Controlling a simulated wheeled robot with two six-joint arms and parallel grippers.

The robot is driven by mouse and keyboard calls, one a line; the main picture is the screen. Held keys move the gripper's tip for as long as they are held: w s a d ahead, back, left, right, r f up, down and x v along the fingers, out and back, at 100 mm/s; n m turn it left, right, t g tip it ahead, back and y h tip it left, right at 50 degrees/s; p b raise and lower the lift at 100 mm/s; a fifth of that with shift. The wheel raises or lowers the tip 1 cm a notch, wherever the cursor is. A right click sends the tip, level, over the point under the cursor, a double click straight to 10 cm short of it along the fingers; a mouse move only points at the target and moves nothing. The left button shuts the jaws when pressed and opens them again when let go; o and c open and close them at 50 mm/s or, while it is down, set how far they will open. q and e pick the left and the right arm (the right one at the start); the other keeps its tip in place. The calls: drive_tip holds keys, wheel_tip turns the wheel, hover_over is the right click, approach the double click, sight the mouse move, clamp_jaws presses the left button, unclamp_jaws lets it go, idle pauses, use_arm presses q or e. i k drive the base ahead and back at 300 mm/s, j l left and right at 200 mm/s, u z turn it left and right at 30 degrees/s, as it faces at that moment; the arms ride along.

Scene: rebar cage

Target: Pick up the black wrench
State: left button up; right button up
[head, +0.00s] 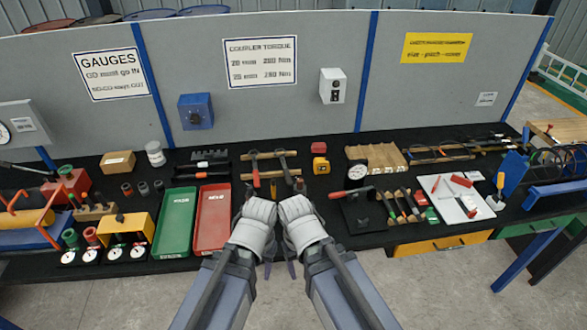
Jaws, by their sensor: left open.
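My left gripper (247,197) is open and empty at the front of the bench, right of the red tray and apart from the black tool. My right gripper (298,188) is close beside it on the right. Its fingers are mostly hidden by its pale wrist, and I cannot tell if it is open.
A green tray (174,222) and a red tray (212,218) lie left of my grippers. A black stand with a red handle (357,211) and a white board (462,197) are on the right. A grey panel (300,110) closes the back.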

sight(285, 171)
drive_tip(key=z, duration=0.45)
drive_tip(key=i+z, duration=0.1)
drive_tip(key=z, duration=0.75)
drive_tip(key=i+z, duration=0.1)
drive_tip(key=z, duration=0.35)
drive_tip(key=j+z, duration=0.1)
drive_tip(key=z, duration=0.35)
drive_tip(key=j+z, duration=0.1)
drive_tip(key=z, duration=0.35)
drive_tip(key=i+j+z, duration=0.1)
drive_tip(key=z, duration=0.75)
drive_tip(key=j+z, duration=0.15)
drive_tip(key=j, duration=0.25)
drive_tip(key=j+u, duration=0.4)
drive_tip(key=u, duration=0.4)
drive_tip(key=j+u, duration=0.1)
drive_tip(key=u, duration=0.9)
drive_tip(key=j+u, duration=0.1)
drive_tip(key=u, duration=0.4)
drive_tip(key=i+u, duration=0.1)
drive_tip(key=u, duration=0.4)
drive_tip(key=i+u, duration=0.1)
drive_tip(key=u, duration=0.4)
drive_tip(key=j+u, duration=0.1)
drive_tip(key=u, duration=0.4)
drive_tip(key=i+l, duration=0.05)
